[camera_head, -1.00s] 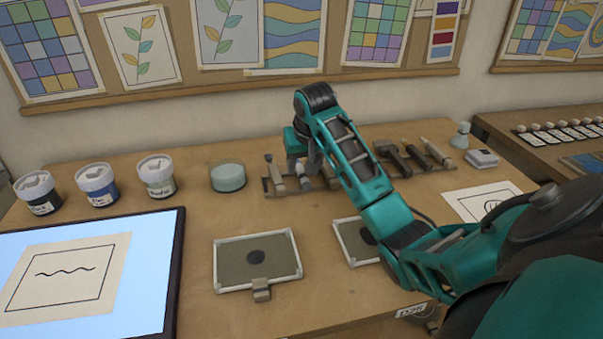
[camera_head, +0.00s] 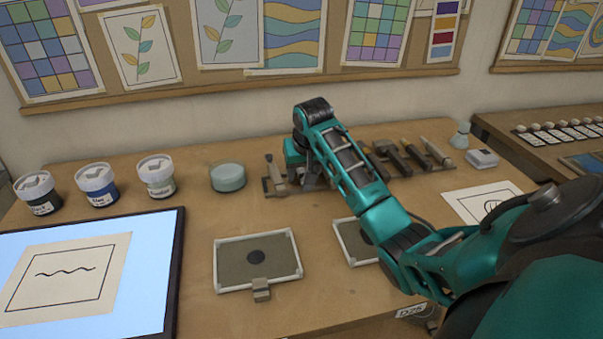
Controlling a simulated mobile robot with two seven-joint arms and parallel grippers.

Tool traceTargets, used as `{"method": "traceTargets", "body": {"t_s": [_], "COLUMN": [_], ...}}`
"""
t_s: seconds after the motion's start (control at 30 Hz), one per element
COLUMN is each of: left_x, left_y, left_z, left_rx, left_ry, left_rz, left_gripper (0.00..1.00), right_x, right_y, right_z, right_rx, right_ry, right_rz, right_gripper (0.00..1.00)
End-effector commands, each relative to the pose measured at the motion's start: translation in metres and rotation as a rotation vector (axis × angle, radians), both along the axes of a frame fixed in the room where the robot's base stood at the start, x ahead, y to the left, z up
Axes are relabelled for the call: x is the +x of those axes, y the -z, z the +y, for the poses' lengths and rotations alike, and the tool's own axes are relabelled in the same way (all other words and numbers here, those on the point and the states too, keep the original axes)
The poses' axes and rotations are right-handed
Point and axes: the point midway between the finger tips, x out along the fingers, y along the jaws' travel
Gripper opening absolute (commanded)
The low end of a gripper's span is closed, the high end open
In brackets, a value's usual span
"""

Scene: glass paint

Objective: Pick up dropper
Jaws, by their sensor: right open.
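A slim grey tool with a dark tip, which looks like the dropper (camera_head: 276,174), lies at the left end of a tool rack (camera_head: 270,194) at the back middle of the table. My right gripper (camera_head: 309,184) points down over the rack, just right of this tool. It is open, and I see nothing held in it. My arm and gripper hide the tools in the middle of the rack. My left gripper is not in view.
More tools (camera_head: 413,158) lie at the rack's right. A round pale dish (camera_head: 228,177) and lidded paint jars (camera_head: 97,184) stand to the left. Framed panels (camera_head: 257,287) and a lit light pad (camera_head: 150,300) lie in front. Bare table lies between the dish and panels.

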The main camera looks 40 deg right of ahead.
Motion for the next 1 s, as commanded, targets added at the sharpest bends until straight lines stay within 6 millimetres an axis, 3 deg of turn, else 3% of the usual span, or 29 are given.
{"method": "traceTargets", "body": {"t_s": [0.27,0.8,1.0], "left_x": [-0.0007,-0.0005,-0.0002], "left_y": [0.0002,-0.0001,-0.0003], "left_z": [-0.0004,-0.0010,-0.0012], "left_rx": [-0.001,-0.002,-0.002], "left_ry": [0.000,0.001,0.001], "left_rz": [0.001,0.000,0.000], "left_gripper": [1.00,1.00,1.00], "right_x": [-0.0002,-0.0001,0.0000], "right_y": [0.0006,0.0005,0.0001], "right_z": [0.0001,0.0001,-0.0001], "right_rx": [0.000,0.000,0.000], "right_ry": [0.000,0.000,0.000], "right_rz": [0.001,0.001,0.000], "right_gripper": [0.52,0.01,0.00]}}
